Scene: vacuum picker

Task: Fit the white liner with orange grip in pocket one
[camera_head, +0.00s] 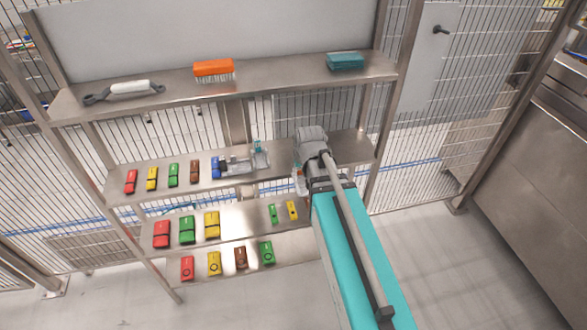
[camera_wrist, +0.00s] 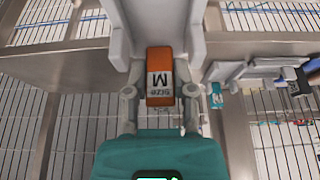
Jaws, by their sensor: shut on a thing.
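My gripper (camera_wrist: 160,105) is shut on the orange grip (camera_wrist: 160,58), a small block with a white "Size M" label between the fingers in the wrist view. In the head view the pale liner (camera_head: 300,182) with a touch of orange hangs below my gripper, at the right of the middle shelf. The grey fixture (camera_head: 238,168) lies on that shelf, left of my gripper and apart from it. It also shows at the right of the wrist view (camera_wrist: 248,72). Its pockets are too small to tell apart. The liner's lower end is hidden in the wrist view.
A blue piece (camera_head: 215,167) and a clear teal piece (camera_head: 260,157) are at the fixture. Coloured blocks stand in rows on the middle shelf (camera_head: 150,195) and the lower shelves. An orange brush (camera_head: 213,68), a white-handled tool (camera_head: 130,87) and a teal box (camera_head: 345,62) lie above.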

